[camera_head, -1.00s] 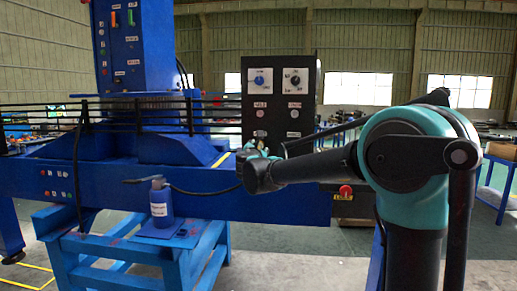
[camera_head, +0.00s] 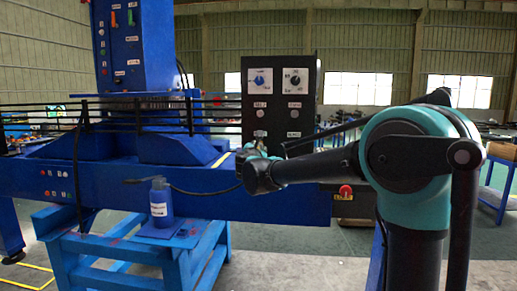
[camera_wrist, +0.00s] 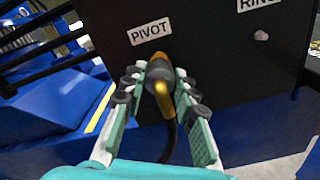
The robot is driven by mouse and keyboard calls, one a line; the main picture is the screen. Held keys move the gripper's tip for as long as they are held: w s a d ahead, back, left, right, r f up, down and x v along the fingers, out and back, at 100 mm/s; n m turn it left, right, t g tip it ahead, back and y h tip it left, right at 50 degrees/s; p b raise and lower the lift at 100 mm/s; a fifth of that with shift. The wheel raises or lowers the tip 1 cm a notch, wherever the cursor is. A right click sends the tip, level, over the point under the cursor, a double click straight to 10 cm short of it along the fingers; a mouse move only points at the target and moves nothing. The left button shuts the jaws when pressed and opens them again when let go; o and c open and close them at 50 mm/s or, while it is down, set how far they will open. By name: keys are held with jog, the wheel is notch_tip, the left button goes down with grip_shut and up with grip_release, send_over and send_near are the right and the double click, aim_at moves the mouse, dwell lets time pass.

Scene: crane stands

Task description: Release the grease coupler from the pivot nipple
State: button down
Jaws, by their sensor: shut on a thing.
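The grease coupler (camera_wrist: 160,77) is a dark grey body with a yellow-gold part, just below the PIVOT label (camera_wrist: 150,33) on the black panel. A black hose (camera_wrist: 171,140) hangs down from it. My gripper (camera_wrist: 160,75) is shut on the coupler, with a finger on each side. The pivot nipple is hidden behind the coupler, so I cannot tell whether they are joined. In the head view my gripper (camera_head: 258,148) is in front of the lower part of the black control panel (camera_head: 281,85), and the coupler is too small to make out.
A round fitting (camera_wrist: 261,35) sits under the RING label to the right. A blue bottle (camera_head: 161,203) stands on the blue stand (camera_head: 185,258). Black rails (camera_head: 40,111) and the blue machine body lie left of the panel. Open floor shows below right.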

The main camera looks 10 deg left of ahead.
jog(key=shift+s, duration=1.85)
